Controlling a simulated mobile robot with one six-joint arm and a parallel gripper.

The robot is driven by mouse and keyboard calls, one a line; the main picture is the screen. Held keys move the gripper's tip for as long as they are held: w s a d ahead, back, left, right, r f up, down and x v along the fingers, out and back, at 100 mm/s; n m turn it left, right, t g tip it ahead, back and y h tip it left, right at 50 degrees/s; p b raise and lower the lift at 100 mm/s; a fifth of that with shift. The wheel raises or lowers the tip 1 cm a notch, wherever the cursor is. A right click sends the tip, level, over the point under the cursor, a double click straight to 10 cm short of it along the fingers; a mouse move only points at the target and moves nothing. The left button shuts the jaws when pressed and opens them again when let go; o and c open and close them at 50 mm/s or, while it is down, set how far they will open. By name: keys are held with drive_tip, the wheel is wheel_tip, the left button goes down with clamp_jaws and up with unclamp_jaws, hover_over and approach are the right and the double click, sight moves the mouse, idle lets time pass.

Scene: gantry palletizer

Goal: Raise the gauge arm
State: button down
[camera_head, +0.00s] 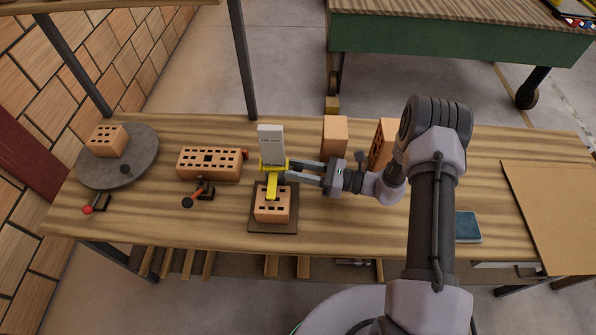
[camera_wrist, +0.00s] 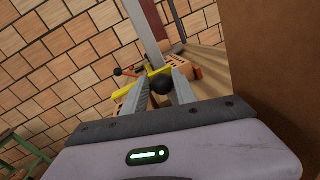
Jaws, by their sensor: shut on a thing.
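The gauge is a pale upright post (camera_head: 271,143) with a yellow gauge arm (camera_head: 271,186) that reaches down over a holed brick (camera_head: 271,210). The brick sits on a dark square plate (camera_head: 259,228). My gripper (camera_head: 290,170) comes in from the right, its fingers at the yellow piece beside the post. In the wrist view, a black ball knob (camera_wrist: 160,84) sits between my fingers, with the yellow arm (camera_wrist: 124,92) just beyond it. My gripper is shut on this knob. In the wrist view, the fingers and knob partly hide the brick.
On the bench stand a long holed brick (camera_head: 208,164), an orange-handled lever (camera_head: 196,197), a round grey turntable (camera_head: 146,165) with a brick and a red-knobbed lever (camera_head: 91,207). A blue box (camera_head: 467,227) and a brown board (camera_head: 552,205) lie right.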

wheel_tip(320, 180, up, 14)
drive_tip(key=p, duration=0.6)
drive_tip(key=shift+w+f+p, duration=0.25)
drive_tip(key=shift+w+p, duration=0.05)
drive_tip(key=c, duration=1.1)
unclamp_jaws()
drive_tip(key=shift+c, duration=0.2)
drive_tip(key=shift+f, duration=0.15)
drive_tip(key=shift+s+d, duration=0.1)
drive_tip(key=p+v, duration=0.1)
drive_tip(key=v, duration=1.6)
